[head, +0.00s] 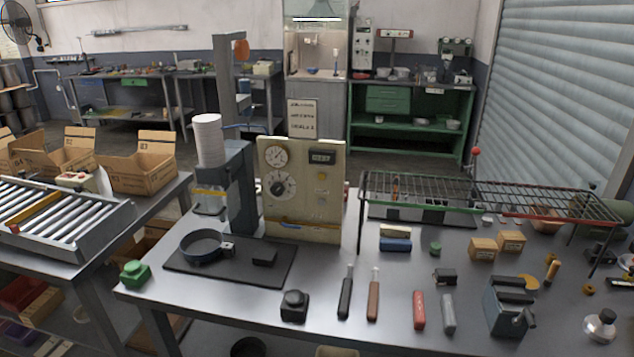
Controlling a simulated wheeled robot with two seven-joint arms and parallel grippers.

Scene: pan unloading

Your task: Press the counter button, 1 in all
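A cream panel (315,205) stands upright at the back of the metal table, with two dials and a small dark counter display (322,157). A green block with a rounded raised top (135,272), which looks like a push button, sits at the table's front left corner. A black block with a round knob-like top (294,305) sits near the front edge. I cannot tell which of these is the counter button. Nothing touches either block. Neither of my grippers is in view.
A dark pan (203,246) lies on a black mat (225,279) below a grey press-like machine (241,190). Several hand tools lie along the front, including a red-handled one (419,310). A wire rack (480,192) spans the right side. A roller conveyor (60,216) stands at left.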

